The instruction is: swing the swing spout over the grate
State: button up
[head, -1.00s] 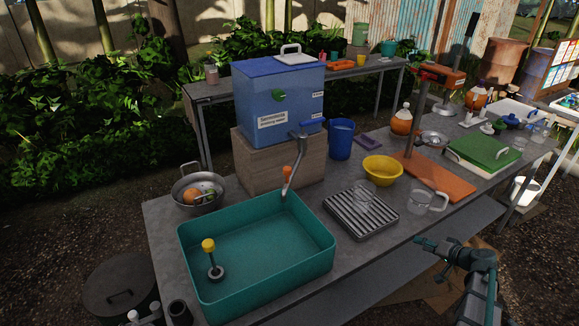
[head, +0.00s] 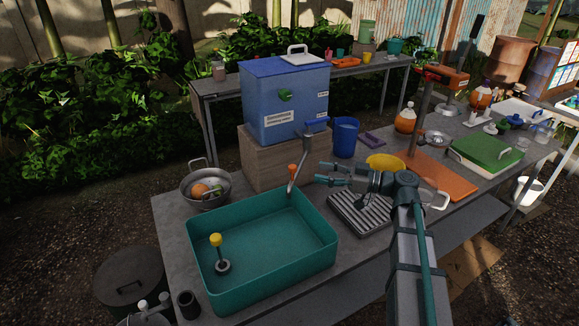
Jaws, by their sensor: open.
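The swing spout (head: 301,160) is a thin metal pipe below the blue tank's lever tap (head: 316,125). It slants down, with an orange piece (head: 292,169) near its lower end, at the teal basin's back right corner. The ribbed metal grate (head: 352,216) lies on the table right of the basin, partly covered by my arm. My gripper (head: 319,173) is open and empty, above the table between spout and grate. Its fingers point left toward the spout, with a small gap showing in the picture.
The teal basin (head: 208,270) stands left of the grate. The blue tank (head: 262,95) sits on a wooden block (head: 275,165). A blue cup (head: 346,139) and a yellow bowl (head: 384,161) stand behind my gripper. A glass mug (head: 436,199) is at right.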

aim_at(293, 165)
jog(key=shift+p+x, duration=1.7)
jog(key=shift+x, duration=3.1)
jog(key=shift+w, duration=0.15)
grip_shut()
